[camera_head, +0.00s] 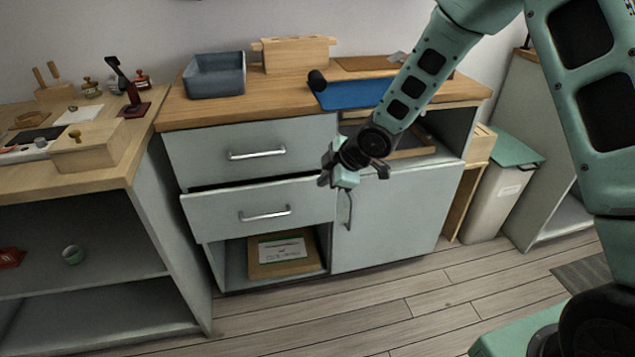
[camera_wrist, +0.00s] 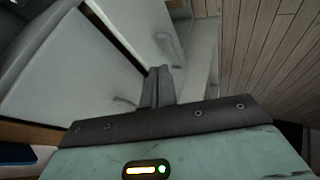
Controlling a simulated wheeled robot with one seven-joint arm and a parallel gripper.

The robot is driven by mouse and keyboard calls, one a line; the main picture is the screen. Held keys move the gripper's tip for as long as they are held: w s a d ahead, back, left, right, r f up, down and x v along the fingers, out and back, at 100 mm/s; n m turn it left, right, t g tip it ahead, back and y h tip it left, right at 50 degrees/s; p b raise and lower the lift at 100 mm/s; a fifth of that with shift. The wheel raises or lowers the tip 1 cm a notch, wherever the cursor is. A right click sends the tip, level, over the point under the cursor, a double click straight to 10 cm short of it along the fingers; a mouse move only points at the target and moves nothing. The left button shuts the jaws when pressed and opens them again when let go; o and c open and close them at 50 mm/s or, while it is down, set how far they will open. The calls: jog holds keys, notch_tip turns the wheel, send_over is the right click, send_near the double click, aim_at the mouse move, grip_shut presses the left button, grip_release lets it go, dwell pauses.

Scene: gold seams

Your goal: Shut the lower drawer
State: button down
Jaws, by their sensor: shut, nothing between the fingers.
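The lower drawer (camera_head: 225,211) is the second grey drawer front of the cabinet, with a silver bar handle (camera_head: 265,214). It stands out from the cabinet, with a dark gap along its top edge. The upper drawer (camera_head: 210,150) above it looks flush. My gripper (camera_head: 328,179) is shut and empty, near the right end of the lower drawer and in front of the cabinet door. I cannot tell whether it touches anything. The wrist view shows the shut fingers (camera_wrist: 158,88) with pale cabinet fronts beyond them.
Below the drawer is an open shelf with a cardboard box (camera_head: 282,256). A cabinet door (camera_head: 380,225) with a vertical handle is on the right. The worktop holds a grey bin (camera_head: 214,76) and a blue mat (camera_head: 352,94). The wooden floor (camera_head: 300,320) in front is clear.

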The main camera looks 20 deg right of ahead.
jog(key=c, duration=1.9)
grip_release()
jog(key=shift+s+d+r, duration=0.15)
jog(key=shift+r, duration=0.1)
jog(key=o, duration=0.4)
jog(key=shift+s+f, duration=0.1)
jog(key=shift+f, duration=0.1)
jog(key=m+t+y+b, duration=0.65)
jog(key=m+b, duration=1.65)
jog(key=m, duration=0.4)
send_near(268, 216)
jog(key=shift+g+y, duration=0.25)
jog(key=shift+g, duration=0.1)
jog(key=shift+d+f+b+x, duration=0.1)
jog(key=shift+b+x, duration=1.5)
jog(key=shift+x, duration=0.95)
jog(key=shift+d+f+b+x, duration=0.15)
jog(key=shift+b+x, duration=1.4)
jog(key=shift+x, duration=1.05)
jog(key=shift+c, duration=0.2)
grip_shut()
